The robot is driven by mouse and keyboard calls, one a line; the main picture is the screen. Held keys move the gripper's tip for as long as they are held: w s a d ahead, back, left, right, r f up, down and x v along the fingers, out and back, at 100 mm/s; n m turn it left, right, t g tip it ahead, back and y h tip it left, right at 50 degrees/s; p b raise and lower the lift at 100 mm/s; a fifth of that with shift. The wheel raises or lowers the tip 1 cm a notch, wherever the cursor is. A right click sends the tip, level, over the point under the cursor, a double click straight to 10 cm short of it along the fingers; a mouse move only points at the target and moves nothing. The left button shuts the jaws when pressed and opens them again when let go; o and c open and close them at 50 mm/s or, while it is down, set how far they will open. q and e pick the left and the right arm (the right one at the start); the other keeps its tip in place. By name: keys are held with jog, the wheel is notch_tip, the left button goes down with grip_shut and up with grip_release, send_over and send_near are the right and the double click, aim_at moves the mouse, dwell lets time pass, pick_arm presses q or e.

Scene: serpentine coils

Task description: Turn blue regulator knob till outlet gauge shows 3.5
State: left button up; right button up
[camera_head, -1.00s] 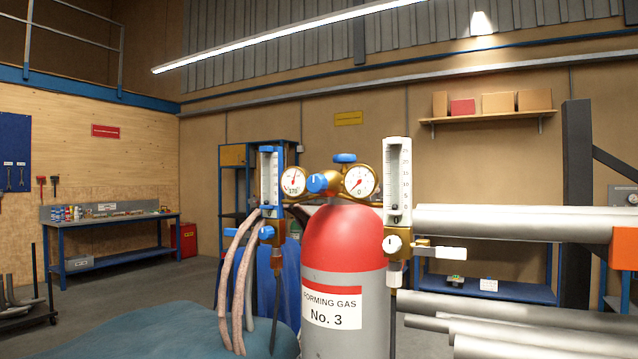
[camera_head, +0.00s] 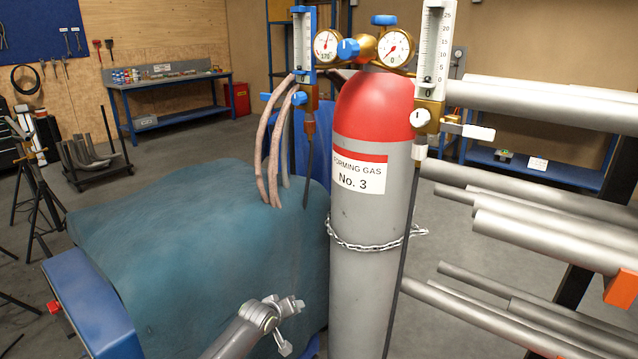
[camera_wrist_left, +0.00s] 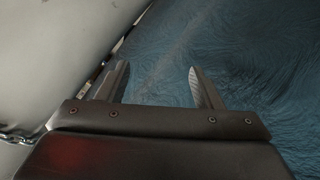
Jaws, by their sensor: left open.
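The blue knob (camera_head: 348,49) with a white mark sits on the front of the brass regulator, between two gauges. Another blue knob (camera_head: 384,20) stands above the right gauge. The right gauge (camera_head: 394,49) has a red needle and shows 0 below its dial. The left gauge (camera_head: 327,46) shows a small number, seemingly in the 170s. My left gripper (camera_wrist_left: 158,84) is open and empty in the left wrist view, over the teal cover, with the grey cylinder and chain at left. My right gripper is not in view.
The red-topped cylinder (camera_head: 362,215) is held by a chain (camera_head: 365,246). Flowmeters (camera_head: 305,45) (camera_head: 433,60) and hoses (camera_head: 272,155) flank the regulator. A teal cover (camera_head: 190,225) lies left; metal pipes (camera_head: 530,210) lie right. A jointed grey piece (camera_head: 262,318) rises at the bottom.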

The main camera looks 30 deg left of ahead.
aim_at(344, 50)
pick_arm(q)
jog(key=w+d+r+n+t+p, duration=0.1)
jog(key=w+r, duration=0.2)
jog(key=r, duration=0.8)
jog(key=w+r+n+t+h+p, duration=0.1)
jog(key=w+r+t, duration=0.15)
jog(key=r, duration=0.85)
jog(key=w+d+r+n+t+p, duration=0.15)
jog(key=w+r, duration=0.25)
jog(key=r, duration=0.7)
jog(key=s+d+r+n+t+h+p, duration=0.1)
jog(key=s+d+r, duration=0.1)
jog(key=r, duration=0.9)
jog(key=s+d+r+n+t+h, duration=0.1)
jog(key=s+d+r, duration=0.15)
jog(key=r, duration=0.85)
jog(key=s+d+r+n+t+h+p, duration=0.1)
jog(key=s+d+r, duration=0.1)
jog(key=r, duration=0.9)
jog(key=w+p, duration=0.1)
jog(key=w, duration=0.1)
jog(key=w+p, duration=0.1)
jog(key=w, duration=0.2)
jog(key=w+p, duration=0.1)
jog(key=w, duration=0.1)
jog(key=shift+w+d+r+p, duration=0.1)
jog(key=shift+w+d+p, duration=0.1)
jog(key=shift+d+p, duration=0.15)
jog(key=shift+w, duration=0.4)
